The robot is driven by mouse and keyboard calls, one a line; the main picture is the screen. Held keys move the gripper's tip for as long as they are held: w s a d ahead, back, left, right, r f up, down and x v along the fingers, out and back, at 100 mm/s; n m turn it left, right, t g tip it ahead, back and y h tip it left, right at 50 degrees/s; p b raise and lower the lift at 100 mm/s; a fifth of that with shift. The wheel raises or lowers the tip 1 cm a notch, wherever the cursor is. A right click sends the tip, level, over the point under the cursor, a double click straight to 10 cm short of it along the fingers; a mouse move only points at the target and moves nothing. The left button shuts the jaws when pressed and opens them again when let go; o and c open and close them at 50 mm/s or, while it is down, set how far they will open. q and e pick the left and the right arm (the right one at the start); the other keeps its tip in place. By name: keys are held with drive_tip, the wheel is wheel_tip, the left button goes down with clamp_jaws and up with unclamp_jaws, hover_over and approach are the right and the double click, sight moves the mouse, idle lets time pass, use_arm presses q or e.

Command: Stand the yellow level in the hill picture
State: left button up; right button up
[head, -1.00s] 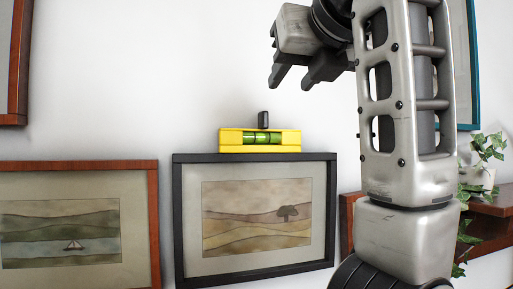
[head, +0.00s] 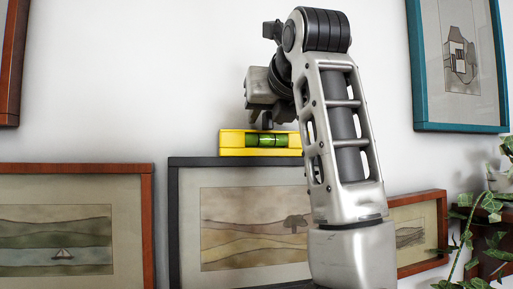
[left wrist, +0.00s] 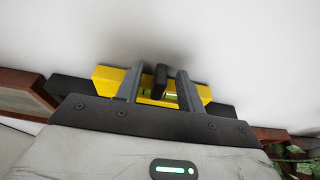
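The yellow level (head: 232,142) with a green vial lies flat along the top edge of the black-framed picture (head: 174,215) of hills and a tree. A dark upright knob (left wrist: 161,75) stands on the level. My left gripper (head: 260,116) is just above the level. In the left wrist view, its two fingers (left wrist: 157,85) are apart, one on each side of the knob, with gaps visible. The level (left wrist: 106,80) shows behind the fingers there. My arm hides the right part of the hill picture. My right gripper is not in view.
A red-brown framed boat picture (head: 148,215) hangs to the left. A small brown-framed picture (head: 443,225) is at the right. A teal-framed picture (head: 412,70) hangs upper right. A trailing plant (head: 470,225) is at the far right. The wall above the level is clear.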

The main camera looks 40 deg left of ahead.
use_arm(q)
drive_tip(key=shift+w, duration=0.15)
drive_tip(key=shift+c, duration=0.9)
clamp_jaws()
drive_tip(key=shift+r, duration=0.15)
